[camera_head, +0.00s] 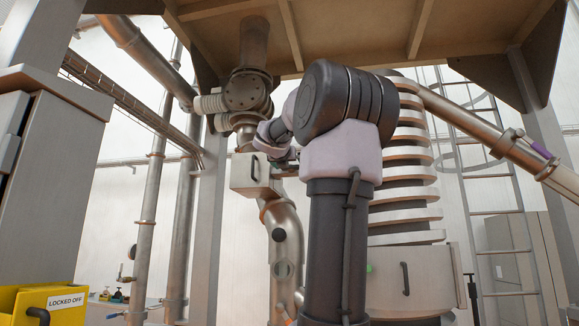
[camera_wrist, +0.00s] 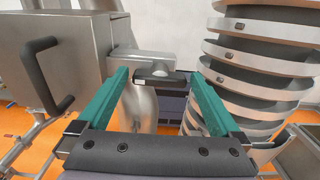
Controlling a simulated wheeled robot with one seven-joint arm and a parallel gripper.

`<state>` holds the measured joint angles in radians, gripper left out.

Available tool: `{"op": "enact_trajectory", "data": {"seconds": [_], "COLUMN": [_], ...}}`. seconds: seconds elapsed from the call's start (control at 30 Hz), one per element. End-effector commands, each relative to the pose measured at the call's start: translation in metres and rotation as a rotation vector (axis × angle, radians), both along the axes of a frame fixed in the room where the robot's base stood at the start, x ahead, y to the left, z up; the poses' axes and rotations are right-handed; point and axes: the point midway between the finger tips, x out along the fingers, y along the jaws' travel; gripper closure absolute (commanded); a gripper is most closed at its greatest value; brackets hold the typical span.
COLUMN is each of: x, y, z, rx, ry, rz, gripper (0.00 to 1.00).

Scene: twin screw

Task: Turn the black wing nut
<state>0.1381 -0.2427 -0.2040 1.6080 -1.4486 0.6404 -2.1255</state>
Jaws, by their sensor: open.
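My gripper (camera_wrist: 162,70) shows in the wrist view with its two teal fingers spread wide. A small dark bar (camera_wrist: 158,77) lies between the fingertips, in front of a grey metal bracket (camera_wrist: 145,62). It may be the black wing nut, but its wings cannot be made out. The fingers stand to either side of it with gaps, and I cannot tell its exact depth.
A metal box (camera_wrist: 85,50) with a black handle (camera_wrist: 45,75) stands close on the left; the box also shows in the head view (camera_head: 240,174). A coiled metal column (camera_wrist: 260,65) stands close on the right. A yellow "LOCKED OFF" box (camera_head: 60,300) is at lower left.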

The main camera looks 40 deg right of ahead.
Motion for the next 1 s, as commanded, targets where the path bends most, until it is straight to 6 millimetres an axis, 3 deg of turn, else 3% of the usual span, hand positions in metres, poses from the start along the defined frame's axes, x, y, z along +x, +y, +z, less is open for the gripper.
{"op": "enact_trajectory", "data": {"seconds": [0.37, 0.4, 0.57, 0.6, 1.0], "x": [0.0057, 0.0057, 0.0056, 0.0055, 0.0049], "y": [-0.0067, -0.0067, -0.0066, -0.0066, -0.0073], "z": [-0.0001, 0.0000, -0.0001, -0.0001, -0.0002], "rx": [0.000, 0.001, 0.001, 0.001, 0.058], "ry": [0.000, -0.001, -0.001, -0.001, -0.068], "rz": [0.001, 0.001, 0.000, 0.000, -0.001], "gripper": [0.00, 0.04, 0.65, 0.71, 0.71]}}
